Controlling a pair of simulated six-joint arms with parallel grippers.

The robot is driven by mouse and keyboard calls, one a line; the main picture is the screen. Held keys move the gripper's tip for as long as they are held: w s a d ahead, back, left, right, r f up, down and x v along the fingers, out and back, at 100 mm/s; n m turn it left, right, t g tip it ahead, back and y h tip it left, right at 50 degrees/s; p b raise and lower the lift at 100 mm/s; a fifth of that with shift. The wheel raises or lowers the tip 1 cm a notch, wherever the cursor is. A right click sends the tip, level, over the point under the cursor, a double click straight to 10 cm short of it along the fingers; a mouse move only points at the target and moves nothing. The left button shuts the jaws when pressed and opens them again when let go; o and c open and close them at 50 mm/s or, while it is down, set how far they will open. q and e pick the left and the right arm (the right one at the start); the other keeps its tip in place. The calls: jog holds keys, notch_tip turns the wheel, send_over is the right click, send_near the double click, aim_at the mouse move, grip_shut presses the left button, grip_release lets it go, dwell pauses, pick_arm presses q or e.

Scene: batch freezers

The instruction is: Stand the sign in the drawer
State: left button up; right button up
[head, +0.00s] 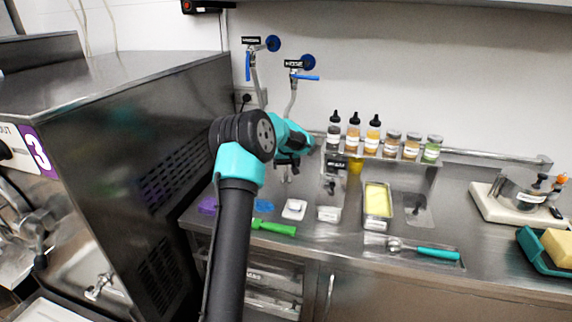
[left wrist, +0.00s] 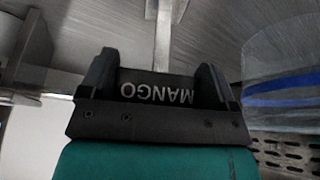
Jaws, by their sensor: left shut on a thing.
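A dark sign lettered MANGO (left wrist: 157,93) shows upside down in the left wrist view. My left gripper (left wrist: 157,74) is shut on it, with one black finger at each end of the sign. Metal drawer-like fronts (head: 272,277) show below the counter, partly behind my arm; I cannot tell whether one is open. My right gripper is in neither view.
A steel counter (head: 330,245) holds a yellow-filled pan (head: 377,200), a green-handled tool (head: 273,227) and a teal-handled scoop (head: 425,251). Several bottles and jars (head: 373,135) stand on a raised rack. A large dark machine (head: 130,130) blocks the left. Two taps (head: 292,80) are on the wall.

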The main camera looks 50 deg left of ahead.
pick_arm(q)
jog(key=shift+f, duration=0.1)
jog(key=o, duration=1.1)
jog(key=shift+c, duration=0.2)
jog(key=s+d+r, duration=0.5)
jog(key=s+d, duration=0.3)
jog(key=d, duration=0.3)
jog(key=shift+d, duration=0.15)
jog(key=shift+s, duration=0.1)
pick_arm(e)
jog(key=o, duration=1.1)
